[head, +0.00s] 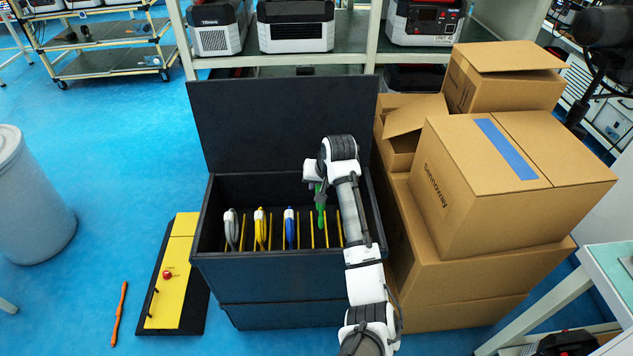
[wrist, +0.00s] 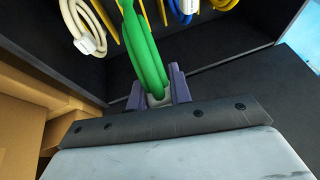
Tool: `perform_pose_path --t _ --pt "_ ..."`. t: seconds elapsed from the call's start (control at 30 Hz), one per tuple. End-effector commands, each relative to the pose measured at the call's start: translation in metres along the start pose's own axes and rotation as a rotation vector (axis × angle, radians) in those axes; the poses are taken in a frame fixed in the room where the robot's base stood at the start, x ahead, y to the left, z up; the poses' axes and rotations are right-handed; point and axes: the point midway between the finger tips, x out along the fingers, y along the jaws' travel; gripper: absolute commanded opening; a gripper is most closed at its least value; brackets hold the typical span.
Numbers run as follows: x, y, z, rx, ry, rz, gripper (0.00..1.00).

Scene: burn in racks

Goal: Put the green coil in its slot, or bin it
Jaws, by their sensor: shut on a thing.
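The green coil (head: 320,204) hangs from my gripper (head: 318,184) above the open dark crate (head: 287,274). In the wrist view the green coil (wrist: 143,50) is pinched between the fingers of my gripper (wrist: 158,97). In the crate a grey coil (head: 231,229), a yellow coil (head: 260,228) and a blue coil (head: 290,228) stand in a row between yellow dividers. The green coil is right of the blue one. Its lower end is close to the dividers; I cannot tell whether it is inside a slot.
A grey bin (head: 30,205) stands on the floor at far left. Stacked cardboard boxes (head: 480,200) crowd the crate's right side. A yellow and black panel (head: 170,275) and an orange tool (head: 118,312) lie on the floor left of the crate. The raised lid (head: 280,122) stands behind it.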

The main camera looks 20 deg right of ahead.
Motion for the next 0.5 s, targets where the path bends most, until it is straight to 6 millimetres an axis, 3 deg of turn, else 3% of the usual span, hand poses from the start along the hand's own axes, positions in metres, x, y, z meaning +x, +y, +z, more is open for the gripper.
perform_pose_path --t 0.5 --pt "0.040 0.009 0.016 0.000 0.001 0.001 0.00"
